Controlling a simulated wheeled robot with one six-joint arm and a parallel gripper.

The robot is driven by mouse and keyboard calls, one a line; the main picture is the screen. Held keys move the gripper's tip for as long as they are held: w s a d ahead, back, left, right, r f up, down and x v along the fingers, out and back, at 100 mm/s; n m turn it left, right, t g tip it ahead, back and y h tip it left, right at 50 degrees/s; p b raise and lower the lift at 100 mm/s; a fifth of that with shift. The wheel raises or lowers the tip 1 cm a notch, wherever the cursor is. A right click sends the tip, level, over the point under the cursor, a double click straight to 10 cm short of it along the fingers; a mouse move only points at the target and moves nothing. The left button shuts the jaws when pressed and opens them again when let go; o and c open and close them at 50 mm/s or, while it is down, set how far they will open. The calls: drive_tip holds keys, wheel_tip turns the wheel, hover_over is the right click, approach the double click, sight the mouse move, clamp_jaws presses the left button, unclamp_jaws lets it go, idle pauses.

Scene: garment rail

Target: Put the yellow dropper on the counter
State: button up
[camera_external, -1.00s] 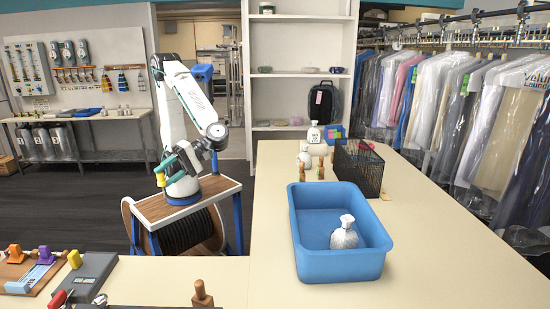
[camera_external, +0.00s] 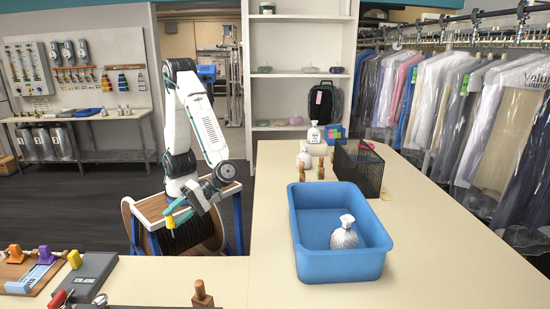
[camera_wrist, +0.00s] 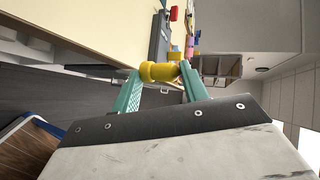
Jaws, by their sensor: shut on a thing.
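The yellow dropper (camera_wrist: 159,72) is held between the green fingers of my gripper (camera_wrist: 158,88) in the wrist view. In the external view my gripper (camera_external: 178,214) hangs low beside the cable reel, with the yellow dropper (camera_external: 170,220) at its tip. It is in the air, left of the long counter and behind the near counter. The cream counter (camera_external: 430,235) runs away on the right, and its near part (camera_external: 160,280) extends left across the front. In the wrist view a counter surface (camera_wrist: 95,25) lies at the upper left, apart from the dropper.
A blue tub (camera_external: 296,235) holding a white bottle (camera_external: 344,234) stands on the counter. Beyond it are a black mesh basket (camera_external: 357,168) and several small bottles. A dark scale (camera_external: 88,277) and tools crowd the near left.

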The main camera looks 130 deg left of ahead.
drive_tip(key=shift+w+d+f, duration=0.65)
drive_tip(key=shift+w+f, duration=0.1)
drive_tip(key=shift+w, duration=0.8)
drive_tip(key=shift+w+d+f, duration=0.6)
drive_tip(key=shift+w+f, duration=0.1)
drive_tip(key=shift+w, duration=0.8)
drive_tip(key=shift+w+d+f, duration=0.65)
drive_tip(key=shift+w+f, duration=0.1)
drive_tip(key=shift+w, duration=0.8)
drive_tip(key=shift+f, duration=0.1)
drive_tip(key=o, duration=0.9)
drive_tip(key=shift+o, duration=0.3)
